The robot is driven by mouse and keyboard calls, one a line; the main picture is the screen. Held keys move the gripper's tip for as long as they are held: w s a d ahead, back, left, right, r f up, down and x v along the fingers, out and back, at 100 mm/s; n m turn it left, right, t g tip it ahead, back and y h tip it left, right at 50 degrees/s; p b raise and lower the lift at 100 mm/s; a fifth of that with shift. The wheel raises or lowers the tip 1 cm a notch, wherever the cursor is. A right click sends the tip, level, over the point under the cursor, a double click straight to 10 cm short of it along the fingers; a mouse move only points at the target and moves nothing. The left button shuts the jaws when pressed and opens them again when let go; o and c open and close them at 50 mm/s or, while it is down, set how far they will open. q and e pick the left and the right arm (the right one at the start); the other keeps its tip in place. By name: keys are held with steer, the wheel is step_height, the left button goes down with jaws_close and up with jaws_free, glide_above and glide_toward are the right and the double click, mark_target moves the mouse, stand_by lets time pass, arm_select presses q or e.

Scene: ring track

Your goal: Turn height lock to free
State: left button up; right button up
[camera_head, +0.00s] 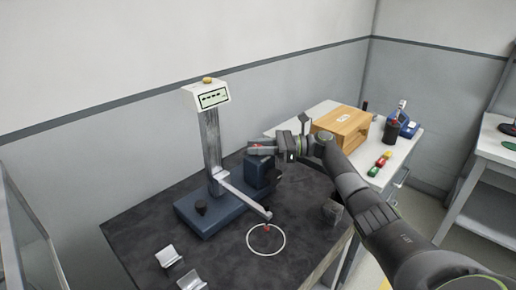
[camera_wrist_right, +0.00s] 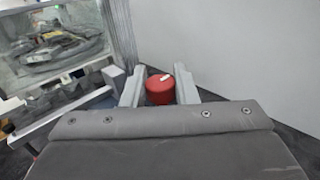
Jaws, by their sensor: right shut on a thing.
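The measuring stand has a blue base (camera_head: 212,216), a grey upright column (camera_head: 211,150), a display head (camera_head: 209,97) and a light arm (camera_head: 243,194) reaching over the dark table. The height lock appears to be the red round knob (camera_wrist_right: 159,90) with a white pointer mark, seen in the right wrist view; the mark points to the upper right there. My right gripper (camera_head: 262,150) is beside the column, above a dark blue block (camera_head: 258,174). Its two fingers (camera_wrist_right: 160,92) are shut on the sides of the red knob. In the head view the fingers mostly hide the knob. My left gripper is not in view.
A white ring (camera_head: 265,239) lies on the dark table (camera_head: 130,235) under the arm's end. Small metallic blocks (camera_head: 168,256) sit at the front. A side table behind holds a wooden box (camera_head: 341,125), a dark jar (camera_head: 391,131) and coloured blocks (camera_head: 379,164).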

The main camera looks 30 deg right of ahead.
steer(key=o, duration=1)
steer(key=shift+a, duration=0.15)
steer(key=shift+c, duration=0.2)
steer(key=b+v, duration=0.3)
steer(key=v, duration=1.4)
steer(key=shift+d+b, duration=0.25)
steer(key=shift+b, duration=0.15)
steer(key=shift+s, duration=0.1)
